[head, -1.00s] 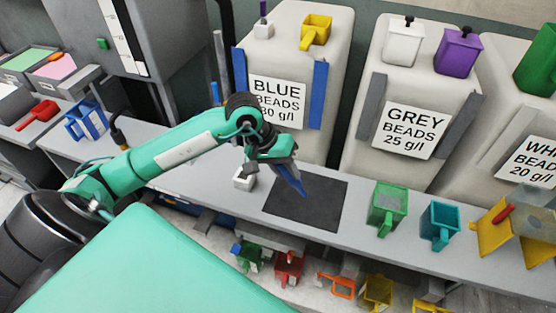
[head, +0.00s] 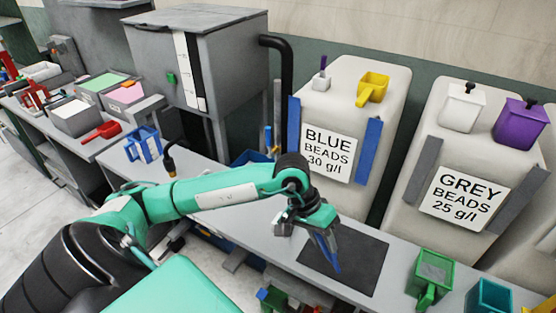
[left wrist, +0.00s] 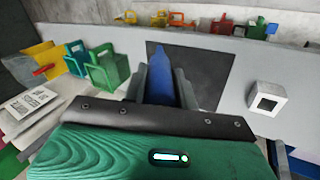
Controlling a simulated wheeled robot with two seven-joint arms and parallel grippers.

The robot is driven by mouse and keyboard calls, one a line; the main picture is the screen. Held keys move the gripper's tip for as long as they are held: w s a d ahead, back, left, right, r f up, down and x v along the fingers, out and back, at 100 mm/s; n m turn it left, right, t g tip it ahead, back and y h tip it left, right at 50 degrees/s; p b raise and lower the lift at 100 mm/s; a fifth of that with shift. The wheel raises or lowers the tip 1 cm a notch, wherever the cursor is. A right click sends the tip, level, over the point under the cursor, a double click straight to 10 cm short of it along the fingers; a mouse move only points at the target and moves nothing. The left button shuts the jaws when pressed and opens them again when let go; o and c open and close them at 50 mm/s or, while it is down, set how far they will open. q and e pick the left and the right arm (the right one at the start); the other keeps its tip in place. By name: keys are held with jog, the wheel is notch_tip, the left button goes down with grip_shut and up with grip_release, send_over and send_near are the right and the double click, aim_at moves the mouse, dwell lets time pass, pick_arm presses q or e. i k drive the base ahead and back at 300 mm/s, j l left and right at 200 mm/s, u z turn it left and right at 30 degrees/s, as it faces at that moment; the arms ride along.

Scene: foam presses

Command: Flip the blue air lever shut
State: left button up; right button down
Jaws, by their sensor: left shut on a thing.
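My left gripper (head: 320,232) is shut on a blue pointed piece (head: 328,252), which hangs tip down above the dark mat (head: 368,264). In the left wrist view the blue piece (left wrist: 160,78) stands between the two grey fingers of the left gripper (left wrist: 160,92). A small upright blue part (head: 268,138), possibly the blue air lever, shows by a grey post behind the bench, well away from the gripper. It is too small for me to tell whether it is open or shut. My right gripper is not in view.
A small white block (left wrist: 267,98) with a dark opening stands beside the mat. Green (head: 431,272) and teal (head: 488,296) cups stand on the bench at right. Large BLUE BEADS (head: 345,120) and GREY BEADS (head: 455,165) containers line the back. A blue frame (head: 144,145) stands at left.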

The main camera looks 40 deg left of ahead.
aim_at(268, 130)
jog(key=u, duration=1.35)
jog(key=i+j, duration=0.1)
jog(key=j, duration=0.3)
jog(key=i+j+u, duration=0.15)
jog(key=j, duration=0.25)
